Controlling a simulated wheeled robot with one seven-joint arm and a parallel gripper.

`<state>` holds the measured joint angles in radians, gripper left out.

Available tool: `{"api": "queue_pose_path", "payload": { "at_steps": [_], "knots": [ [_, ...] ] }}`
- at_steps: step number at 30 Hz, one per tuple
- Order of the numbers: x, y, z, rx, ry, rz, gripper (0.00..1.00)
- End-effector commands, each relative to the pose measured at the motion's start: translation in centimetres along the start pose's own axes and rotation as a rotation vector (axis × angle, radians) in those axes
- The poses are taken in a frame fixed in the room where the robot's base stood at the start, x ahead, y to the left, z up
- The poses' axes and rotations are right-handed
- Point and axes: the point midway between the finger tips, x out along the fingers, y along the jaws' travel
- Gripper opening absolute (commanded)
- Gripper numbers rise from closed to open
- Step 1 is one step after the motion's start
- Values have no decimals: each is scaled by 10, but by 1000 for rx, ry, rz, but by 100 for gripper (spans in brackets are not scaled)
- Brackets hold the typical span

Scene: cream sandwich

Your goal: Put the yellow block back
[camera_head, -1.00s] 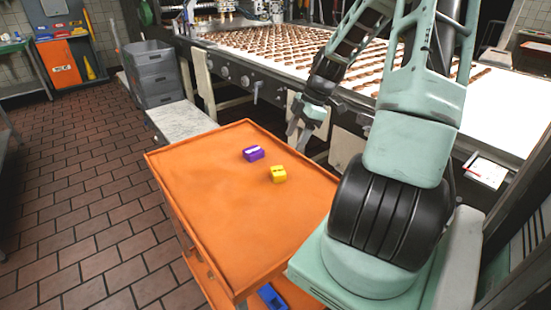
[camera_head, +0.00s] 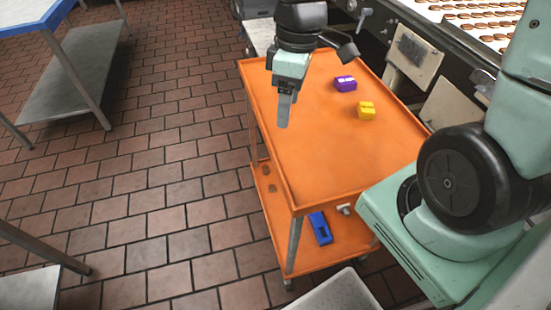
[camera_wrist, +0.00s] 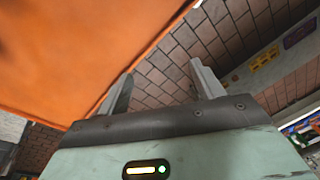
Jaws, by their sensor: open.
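The yellow block (camera_head: 366,110) sits on the orange cart's top tray (camera_head: 330,150), toward its right side. A purple block (camera_head: 345,83) sits just behind and left of it. My gripper (camera_head: 283,112) is above the left part of the cart top, to the left of both blocks and apart from them. In the wrist view my gripper (camera_wrist: 160,85) is open with nothing between its fingers. That view shows the orange cart surface (camera_wrist: 70,55) and the brick floor past its edge, and neither block.
A conveyor (camera_head: 465,30) with rows of biscuits runs at the back right. A metal table (camera_head: 75,70) stands at the left. A pale bin (camera_head: 335,292) is at the front. Brick floor lies open left of the cart.

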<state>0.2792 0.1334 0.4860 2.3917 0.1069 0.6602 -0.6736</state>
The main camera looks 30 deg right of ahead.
Motion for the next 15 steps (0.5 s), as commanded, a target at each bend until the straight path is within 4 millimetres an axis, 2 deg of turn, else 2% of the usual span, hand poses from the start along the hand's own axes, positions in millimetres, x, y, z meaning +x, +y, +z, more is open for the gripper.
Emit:
{"api": "queue_pose_path", "payload": {
  "at_steps": [1,6,10,15],
  "knots": [
    [-1,-25,-4,-4,-10,15,67],
    [-1,-93,-4,42,-23,53,67],
    [-2,-132,4,77,-17,73,67],
    [-2,-159,14,108,-10,84,67]
  ]
}}
